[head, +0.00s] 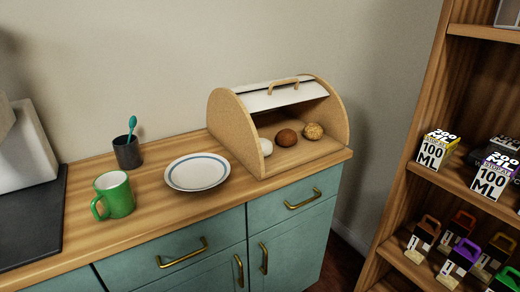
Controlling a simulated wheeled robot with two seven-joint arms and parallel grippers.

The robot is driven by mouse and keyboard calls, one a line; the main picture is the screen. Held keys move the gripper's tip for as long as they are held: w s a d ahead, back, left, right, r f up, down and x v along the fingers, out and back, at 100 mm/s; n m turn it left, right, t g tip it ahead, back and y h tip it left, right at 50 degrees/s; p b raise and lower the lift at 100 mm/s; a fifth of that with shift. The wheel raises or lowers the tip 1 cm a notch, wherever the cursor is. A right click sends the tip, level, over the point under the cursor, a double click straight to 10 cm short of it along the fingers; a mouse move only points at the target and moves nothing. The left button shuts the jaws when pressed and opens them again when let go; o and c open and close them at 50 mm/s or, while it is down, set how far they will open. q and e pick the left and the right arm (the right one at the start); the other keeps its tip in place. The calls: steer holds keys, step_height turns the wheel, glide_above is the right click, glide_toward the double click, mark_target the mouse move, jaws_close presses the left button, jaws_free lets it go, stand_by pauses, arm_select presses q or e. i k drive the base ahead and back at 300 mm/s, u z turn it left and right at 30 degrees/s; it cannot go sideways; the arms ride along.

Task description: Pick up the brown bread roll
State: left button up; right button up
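A brown bread roll (286,138) sits inside an open wooden bread box (235,128) on the counter. It is the middle one of three rolls. A white roll (266,146) is to its left, partly hidden by the box's side wall. A seeded tan roll (313,131) is to its right. The box's white lid (262,99) with a wooden handle is raised, so the front is open. Neither of my grippers shows in the head view.
A white plate with a blue ring (197,172) lies left of the box. A green mug (114,194) and a dark cup with a teal spoon (127,151) stand farther left. A wooden shelf unit (420,100) with labelled boxes stands at the right. Teal drawers (290,205) are below the counter.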

mark_target(286, 138)
steer(key=z, duration=1.15)
steer(key=i, duration=1.4)
steer(key=u, duration=2.6)
